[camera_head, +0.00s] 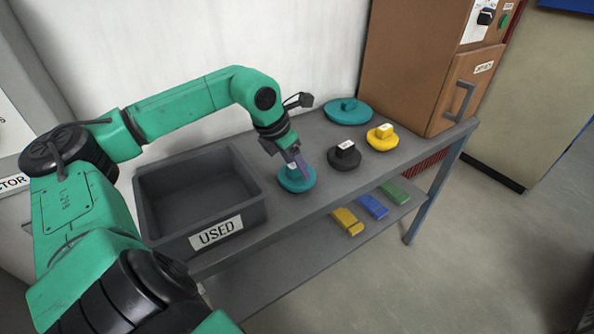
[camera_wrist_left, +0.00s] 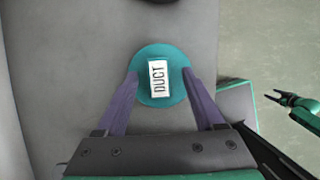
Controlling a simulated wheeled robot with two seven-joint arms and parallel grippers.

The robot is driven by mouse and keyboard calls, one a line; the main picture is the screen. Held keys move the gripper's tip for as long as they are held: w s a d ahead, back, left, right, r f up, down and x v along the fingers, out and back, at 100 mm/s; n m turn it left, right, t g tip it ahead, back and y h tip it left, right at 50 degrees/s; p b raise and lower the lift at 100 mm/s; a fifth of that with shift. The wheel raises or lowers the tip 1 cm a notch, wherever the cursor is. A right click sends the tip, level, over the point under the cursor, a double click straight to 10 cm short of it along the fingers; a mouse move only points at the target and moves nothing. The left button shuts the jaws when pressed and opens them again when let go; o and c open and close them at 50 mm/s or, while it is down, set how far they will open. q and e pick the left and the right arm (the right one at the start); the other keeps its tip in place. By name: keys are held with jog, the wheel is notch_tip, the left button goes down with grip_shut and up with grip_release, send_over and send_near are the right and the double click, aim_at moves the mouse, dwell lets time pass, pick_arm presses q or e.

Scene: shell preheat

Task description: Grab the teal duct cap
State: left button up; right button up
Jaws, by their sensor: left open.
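The teal duct cap (camera_head: 291,184) is a round disc with a raised grip, on the grey bench beside the used bin. In the left wrist view the cap (camera_wrist_left: 172,98) carries a white label reading DUCT. My left gripper (camera_head: 299,165) is directly over the cap, pointing down. In the left wrist view its purple fingers (camera_wrist_left: 160,75) are open, one on each side of the label, overlapping the disc's edges. I cannot tell whether they touch the cap. My right gripper (camera_wrist_left: 283,99) shows small at the right edge of the left wrist view; its jaw state is unclear.
The dark bin labelled USED (camera_head: 257,207) stands left of the cap. A black cap (camera_head: 345,158), a yellow cap (camera_head: 380,143) and a larger teal cap (camera_head: 335,115) lie to the right. A brown cabinet (camera_head: 410,70) stands at the bench's far end. Coloured blocks (camera_head: 372,206) lie on the lower shelf.

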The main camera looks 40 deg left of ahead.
pick_arm(q)
jog(key=shift+a+f, duration=0.1)
grip_shut()
